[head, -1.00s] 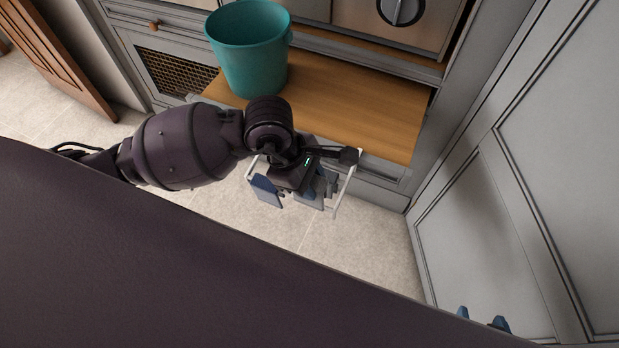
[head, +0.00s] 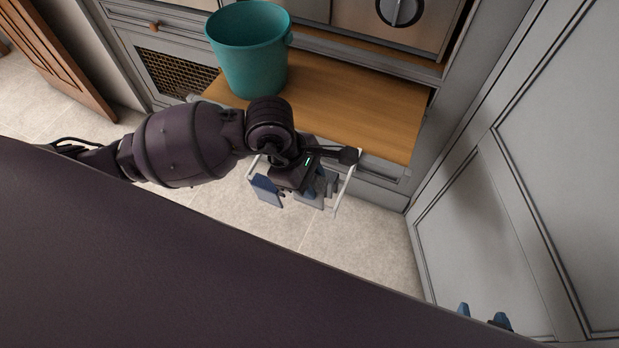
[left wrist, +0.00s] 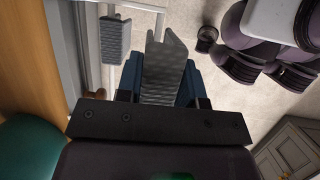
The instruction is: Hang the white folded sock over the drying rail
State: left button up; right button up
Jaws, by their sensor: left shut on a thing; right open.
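My left gripper (head: 308,188) points down beside the bench front, shut on the white folded sock (head: 310,202). The sock looks pale grey and textured, and in the left wrist view (left wrist: 165,68) it is folded between the blue fingers. The white drying rail (head: 347,185) sticks out from the bench front around the gripper; my wrist hides part of it. I cannot tell whether the sock touches the rail. My right gripper (head: 484,318) shows only its two blue fingertips, apart, at the lower edge.
A teal bucket (head: 250,60) stands on the wooden bench top (head: 375,110). A grey panelled cabinet (head: 560,170) bounds the right. The tiled floor is clear.

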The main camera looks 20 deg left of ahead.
aim_at(310, 205)
pick_arm(q)
jog(key=shift+f, duration=0.1)
jog(key=shift+f+b, duration=0.4)
jog(key=shift+f, duration=0.3)
jog(key=shift+f+b, duration=0.45)
jog(key=shift+f, duration=0.6)
jog(key=shift+f+b, duration=0.5)
jog(key=shift+f, duration=0.75)
jog(key=shift+s+f+b, duration=0.1)
jog(key=shift+f+b, duration=0.3)
jog(key=shift+f, duration=0.65)
jog(key=shift+f+b, duration=0.3)
jog(key=shift+f, duration=0.55)
pick_arm(e)
notch_tip(310, 205, down, 6)
jog(key=s+g, duration=0.1)
jog(key=s, duration=0.1)
jog(key=shift+s+a+f, duration=0.15)
jog(key=shift+s+f, duration=0.05)
jog(key=shift+s, duration=0.15)
